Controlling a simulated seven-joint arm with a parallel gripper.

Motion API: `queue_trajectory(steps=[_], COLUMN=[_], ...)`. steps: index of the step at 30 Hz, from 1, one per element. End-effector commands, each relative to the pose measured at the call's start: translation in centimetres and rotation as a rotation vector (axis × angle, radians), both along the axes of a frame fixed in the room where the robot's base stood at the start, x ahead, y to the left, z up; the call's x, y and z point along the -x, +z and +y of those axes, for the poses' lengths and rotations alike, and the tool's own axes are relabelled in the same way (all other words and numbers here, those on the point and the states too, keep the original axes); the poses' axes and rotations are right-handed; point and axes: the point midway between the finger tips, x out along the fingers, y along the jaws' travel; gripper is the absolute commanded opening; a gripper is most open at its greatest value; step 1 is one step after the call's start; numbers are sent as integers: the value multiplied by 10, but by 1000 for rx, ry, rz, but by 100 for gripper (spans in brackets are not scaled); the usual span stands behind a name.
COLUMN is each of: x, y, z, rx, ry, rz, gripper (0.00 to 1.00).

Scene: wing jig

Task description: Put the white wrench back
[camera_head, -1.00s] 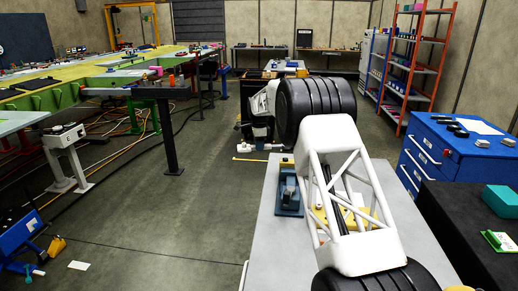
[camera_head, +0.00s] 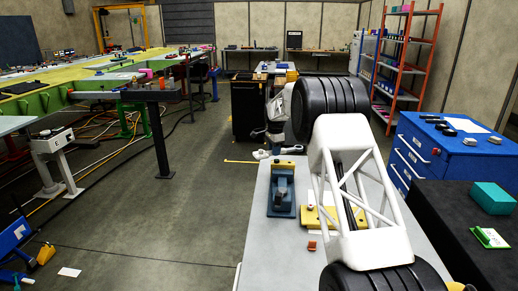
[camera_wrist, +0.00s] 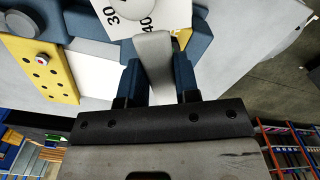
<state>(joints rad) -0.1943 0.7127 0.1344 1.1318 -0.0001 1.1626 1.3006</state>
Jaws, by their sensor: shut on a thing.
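My gripper (camera_wrist: 160,80) is in the wrist view with its two dark blue fingers closed on a pale, flat bar (camera_wrist: 154,52), which looks like the handle of the white wrench. The bar's far end runs out over a white plate marked 30 and 40 (camera_wrist: 130,15). I cannot tell whether the wrench touches anything below.
The grey bench (camera_head: 262,250) carries a blue clamp block (camera_head: 281,195), a yellow plate (camera_head: 316,219) and a small red-orange block (camera_head: 312,246). A blue drawer cabinet (camera_head: 445,150) and a dark table (camera_head: 455,225) stand at the right.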

Motion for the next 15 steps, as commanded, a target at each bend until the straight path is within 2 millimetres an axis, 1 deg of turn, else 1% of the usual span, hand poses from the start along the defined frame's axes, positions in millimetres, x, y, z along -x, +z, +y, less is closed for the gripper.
queue_trajectory(steps=[1, 9, 12, 15], x=[-2, -6, -4, -3], y=[-2, -22, -30, -37], z=[-19, -109, -134, -151], rx=[0, 0, 0, 0], ry=[21, 200, 281, 360], rz=[-1, 0, 0, 0], gripper=[0, 0, 0, 0])
